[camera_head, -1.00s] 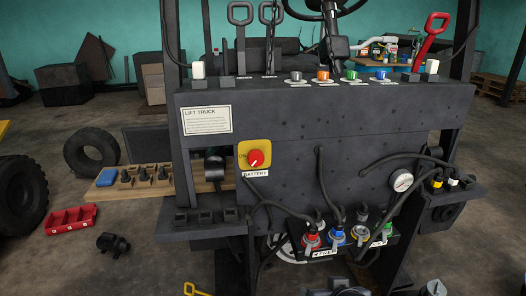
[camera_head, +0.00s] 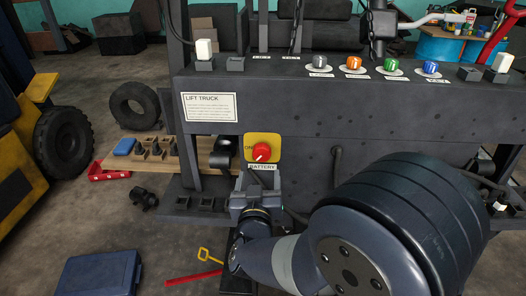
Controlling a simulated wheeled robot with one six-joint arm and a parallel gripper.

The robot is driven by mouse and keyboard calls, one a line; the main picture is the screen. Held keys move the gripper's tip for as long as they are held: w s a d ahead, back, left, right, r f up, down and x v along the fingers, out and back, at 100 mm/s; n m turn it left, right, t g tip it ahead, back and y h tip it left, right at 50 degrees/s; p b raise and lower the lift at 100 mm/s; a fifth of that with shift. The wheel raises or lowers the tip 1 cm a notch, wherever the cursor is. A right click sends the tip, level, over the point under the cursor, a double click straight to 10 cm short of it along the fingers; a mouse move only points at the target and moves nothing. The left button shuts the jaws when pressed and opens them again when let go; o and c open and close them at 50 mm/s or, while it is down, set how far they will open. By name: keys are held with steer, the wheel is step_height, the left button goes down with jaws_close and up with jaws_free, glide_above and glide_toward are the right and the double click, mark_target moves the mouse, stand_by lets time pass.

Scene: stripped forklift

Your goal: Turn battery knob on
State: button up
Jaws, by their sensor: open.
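The battery knob (camera_head: 262,152) is red and round, on a yellow square plate (camera_head: 277,140) with a BATTERY label below it. It sits on the dark front panel of the lift truck (camera_head: 310,130). A light mark on the knob slants toward its lower left. The word ON is at the plate's left edge. My gripper (camera_head: 248,180) is just below the plate, in front of the panel, and appears empty and apart from the knob. It is open. My arm covers the lower right of the panel.
A black lever-like part (camera_head: 224,152) is left of the plate. Grey, orange, green and blue knobs (camera_head: 354,63) line the ledge above. A blue box (camera_head: 98,275), a red bar (camera_head: 194,277) and a yellow-handled tool (camera_head: 208,256) lie on the floor at lower left.

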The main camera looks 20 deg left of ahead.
mark_target(261, 155)
steer(key=p+x, duration=0.2)
steer(key=x, duration=0.7)
steer(key=shift+w+a, duration=0.1)
steer(key=shift+w, duration=0.15)
steer(key=c, duration=1)
